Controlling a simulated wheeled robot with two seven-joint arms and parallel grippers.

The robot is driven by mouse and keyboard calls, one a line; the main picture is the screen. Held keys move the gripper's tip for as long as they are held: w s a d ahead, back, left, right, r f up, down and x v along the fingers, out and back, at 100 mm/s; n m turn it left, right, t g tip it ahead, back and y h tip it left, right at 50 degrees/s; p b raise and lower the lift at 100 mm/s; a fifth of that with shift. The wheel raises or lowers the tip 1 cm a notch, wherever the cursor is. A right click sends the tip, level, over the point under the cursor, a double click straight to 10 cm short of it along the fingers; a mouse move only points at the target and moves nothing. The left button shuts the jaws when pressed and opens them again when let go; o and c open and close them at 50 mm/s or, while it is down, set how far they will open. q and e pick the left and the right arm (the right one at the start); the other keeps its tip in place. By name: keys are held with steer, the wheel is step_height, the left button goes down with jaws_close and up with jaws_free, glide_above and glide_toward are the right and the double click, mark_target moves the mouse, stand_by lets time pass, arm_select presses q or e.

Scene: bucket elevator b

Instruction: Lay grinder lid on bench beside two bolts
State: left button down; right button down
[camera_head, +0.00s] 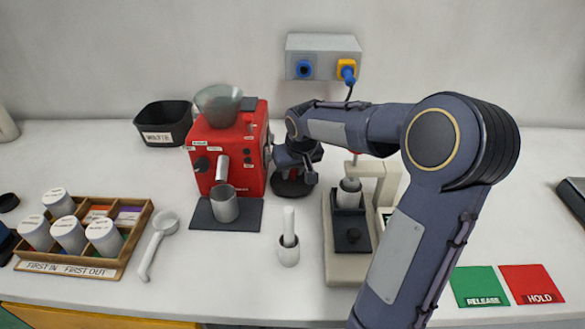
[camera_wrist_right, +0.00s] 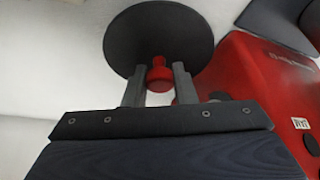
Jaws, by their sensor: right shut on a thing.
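The grinder lid is a dark round disc with a red knob. In the wrist view, the lid (camera_wrist_right: 158,38) is between the fingers of my right gripper (camera_wrist_right: 159,85), which is shut on the knob. In the head view, the lid (camera_head: 290,187) is just right of the red grinder (camera_head: 232,150), low over or on the bench (camera_head: 180,275); I cannot tell whether it touches. My right gripper (camera_head: 300,168) is above it and hides part of it. The grinder's grey hopper (camera_head: 218,105) is open on top. I cannot make out the two bolts. My left gripper is not in view.
A metal cup (camera_head: 224,204) stands on a dark mat before the grinder. A black waste bin (camera_head: 163,123) is behind left. A canister tray (camera_head: 75,268) is at the left.

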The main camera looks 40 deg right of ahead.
steer(key=shift+w+d+f, duration=0.45)
steer(key=shift+w+f, duration=0.1)
steer(key=shift+w, duration=0.1)
steer(key=shift+f, duration=0.1)
steer(key=shift+f, duration=0.1)
steer(key=shift+f, duration=0.15)
steer(key=c, duration=1.2)
jaws_free()
steer(key=shift+r, duration=0.2)
